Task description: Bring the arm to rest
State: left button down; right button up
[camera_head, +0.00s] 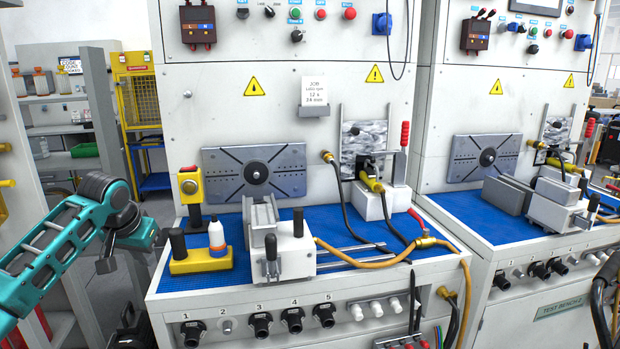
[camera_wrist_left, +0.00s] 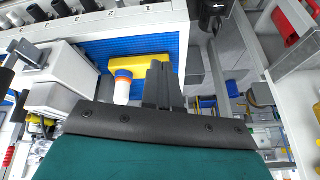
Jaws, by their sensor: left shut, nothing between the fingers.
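My left arm, teal and dark grey, comes in from the left in the head view. It bends at its wrist, and my left gripper (camera_head: 106,264) points down in front of the shelving, left of the test bench and apart from it. In the left wrist view, the dark fingers of my left gripper (camera_wrist_left: 160,78) are together with nothing between them. My right gripper is in neither view.
Shelving (camera_head: 62,131) stands behind my arm.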

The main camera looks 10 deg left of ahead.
pick_arm(q)
jog(key=s+d+f+m+t+h, duration=0.1)
jog(key=s+d+f+m, duration=0.1)
jog(key=s+d+f, duration=0.55)
jog(key=s+d+f+m+t+h, duration=0.1)
jog(key=s+d+f+t+h, duration=0.1)
jog(key=d+f, duration=0.95)
jog(key=s+d+f+t, duration=0.1)
jog(key=s+f, duration=0.2)
jog(key=s, duration=0.6)
jog(key=s+d+f+t, duration=0.1)
jog(key=s+f, duration=0.2)
jog(key=s, duration=0.7)
jog(key=shift+d+t, duration=0.4)
jog(key=c, duration=1.8)
grip_release()
jog(key=shift+f, duration=0.15)
